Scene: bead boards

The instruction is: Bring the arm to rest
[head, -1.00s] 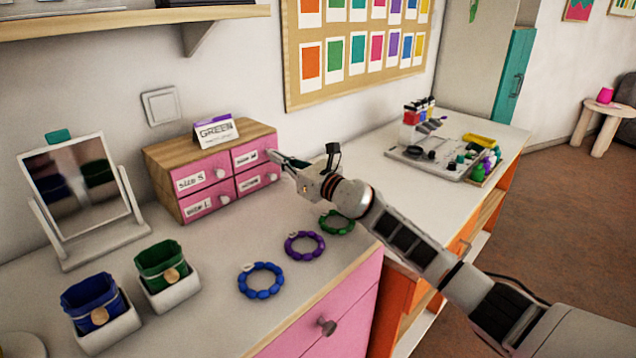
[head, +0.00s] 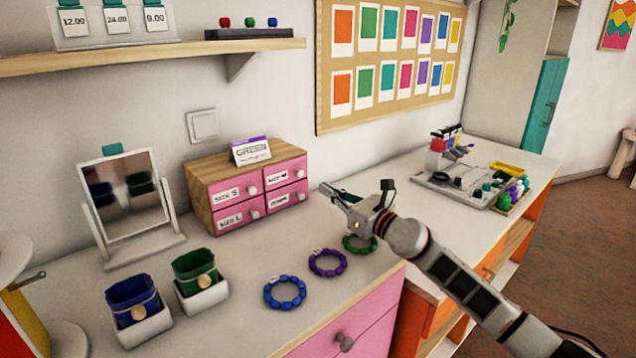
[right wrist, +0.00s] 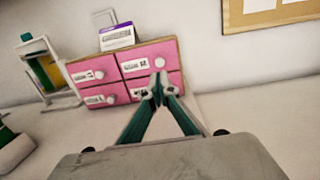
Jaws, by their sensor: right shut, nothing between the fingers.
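My right gripper (head: 331,190) is shut and empty. It hangs above the counter, just right of the small pink drawer box (head: 229,219), behind the green bead bracelet. In the right wrist view its two fingers (right wrist: 160,88) meet in front of the drawer box's lower right drawer (right wrist: 165,84). Whether the tips touch the box cannot be told, but in the head view they look apart from it. All four drawers look closed. My left gripper is not in view.
Blue (head: 285,306), purple (head: 342,264) and green (head: 361,252) bracelets lie below my right arm. Blue (head: 149,331) and green (head: 205,301) pouches stand in white holders at the front left. A mirror (head: 127,192) stands behind them. A tool tray (head: 450,190) sits on the right.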

